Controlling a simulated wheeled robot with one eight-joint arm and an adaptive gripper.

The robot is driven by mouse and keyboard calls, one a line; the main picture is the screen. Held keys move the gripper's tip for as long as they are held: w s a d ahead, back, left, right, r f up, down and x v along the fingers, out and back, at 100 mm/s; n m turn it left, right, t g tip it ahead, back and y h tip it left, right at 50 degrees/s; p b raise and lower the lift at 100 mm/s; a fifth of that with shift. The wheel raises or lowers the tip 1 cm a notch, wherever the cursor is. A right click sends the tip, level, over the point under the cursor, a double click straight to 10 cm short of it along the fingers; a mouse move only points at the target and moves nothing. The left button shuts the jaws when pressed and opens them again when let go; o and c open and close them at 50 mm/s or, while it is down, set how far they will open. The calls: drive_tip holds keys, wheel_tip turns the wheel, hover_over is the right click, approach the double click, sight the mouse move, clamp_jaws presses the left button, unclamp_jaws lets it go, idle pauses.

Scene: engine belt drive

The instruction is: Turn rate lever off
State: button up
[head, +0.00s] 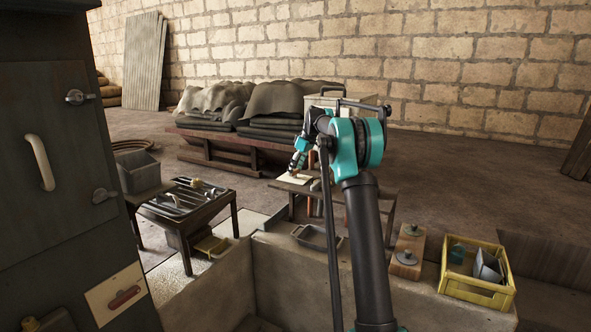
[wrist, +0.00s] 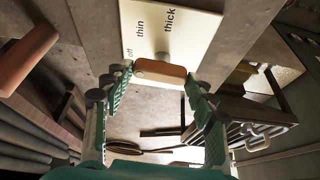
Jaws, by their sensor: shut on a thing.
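The rate lever's tan wooden handle (wrist: 160,72) sits between the fingertips of my gripper (wrist: 159,74) in the wrist view. My gripper is shut on it, one finger at each end. Behind the handle is a cream plate (wrist: 190,40) lettered "off", "thin" and "thick". A small grey round part (wrist: 162,57) shows on the plate beside the handle. The mark that the lever points at cannot be told. In the head view the pale plate (head: 294,178) lies at a low wooden bench (head: 345,188); my gripper (head: 298,165) is over it and the lever is hidden.
A slatted table (head: 183,198) with metal tools stands left of the bench. A dark cabinet (head: 60,150) fills the left side. A yellow crate (head: 474,290) sits at the lower right. A cart with covered stacks (head: 250,148) stands behind, before a brick wall.

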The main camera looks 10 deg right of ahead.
drive_tip(key=shift+n, duration=0.5)
drive_tip(key=o, duration=1.1)
drive_tip(key=shift+o, duration=0.2)
drive_tip(key=shift+r, duration=0.1)
drive_tip(key=v, duration=1.1)
drive_tip(key=shift+d+r, duration=0.2)
drive_tip(key=shift+r, duration=0.2)
drive_tip(key=shift+w, duration=0.1)
drive_tip(key=s+f+m+h, duration=0.1)
drive_tip(key=s+f+m, duration=0.2)
drive_tip(key=s+f, duration=0.7)
drive_tip(key=s+f+m+h, duration=0.1)
drive_tip(key=s+f+m, duration=0.3)
drive_tip(key=s, duration=2.1)
drive_tip(key=s+f+m+t+h, duration=0.1)
drive_tip(key=s+f+m, duration=0.3)
drive_tip(key=s+f, duration=1.2)
drive_tip(key=shift+s+a+f+h, duration=0.2)
drive_tip(key=shift+s+f+h, duration=0.1)
drive_tip(key=shift+s, duration=0.9)
